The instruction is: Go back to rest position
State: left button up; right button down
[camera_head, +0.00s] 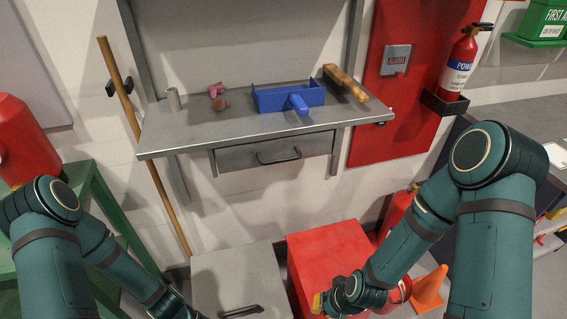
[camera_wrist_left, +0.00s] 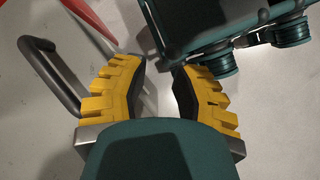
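My left arm (camera_head: 60,250) and right arm (camera_head: 440,210) both hang low in front of the workbench, bent downward. In the left wrist view my left gripper (camera_wrist_left: 162,68) has its two yellow fingers apart with nothing between the tips. In the head view the left gripper is out of frame below the bottom edge. My right gripper (camera_head: 317,302) shows only as a small yellow part at the bottom, in front of the red box; its fingers are mostly hidden.
On the grey workbench (camera_head: 215,128) are a blue fixture (camera_head: 285,97), a wooden-handled tool (camera_head: 345,83), a pink item (camera_head: 216,89) and a grey cylinder (camera_head: 173,98). A grey cabinet (camera_head: 235,275), red box (camera_head: 330,255) and orange cone (camera_head: 430,288) stand below.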

pick_arm(q)
jog(key=d+m+y, duration=0.1)
jog(key=m, duration=0.2)
notch_tip(320, 180, up, 7)
jog(key=m+t+y, duration=0.2)
jog(key=m+t, duration=0.3)
jog(key=m, duration=0.2)
send_over(245, 308)
jog(key=s+d, duration=0.1)
jog(key=s, duration=0.2)
jog(key=shift+w+r, duration=0.1)
jog(key=shift+w, duration=0.05)
